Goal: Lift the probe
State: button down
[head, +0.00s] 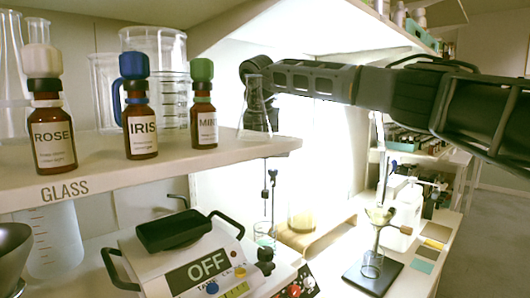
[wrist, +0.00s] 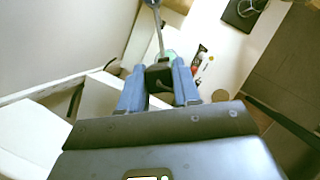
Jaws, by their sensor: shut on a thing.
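My gripper (wrist: 159,72) shows in the wrist view with its two blue fingers shut on a dark block, which I take as the probe's handle (wrist: 158,78). A thin grey rod (wrist: 159,30) runs on from the block toward the top of that view. In the head view my arm reaches in from the right and its end bends down behind the shelf and a clear flask, so the fingers are hidden there. Below the shelf edge the thin upright probe (head: 268,198) shows, with its lower end at or in a small beaker (head: 264,236).
The shelf (head: 100,170) holds ROSE (head: 53,145), IRIS (head: 142,130) and MINT (head: 204,125) bottles, glassware and a clear flask (head: 256,110) near my arm. Below stand a balance reading OFF (head: 197,270) and a wooden stand (head: 318,238). A black-based stand (head: 372,276) is at right.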

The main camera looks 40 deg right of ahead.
jog(key=shift+r, duration=0.35)
jog(key=c, duration=1.1)
grip_release()
jog(key=shift+c, duration=0.2)
jog(key=shift+o, duration=1.3)
jog(key=shift+f, duration=0.1)
jog(key=shift+f, duration=0.1)
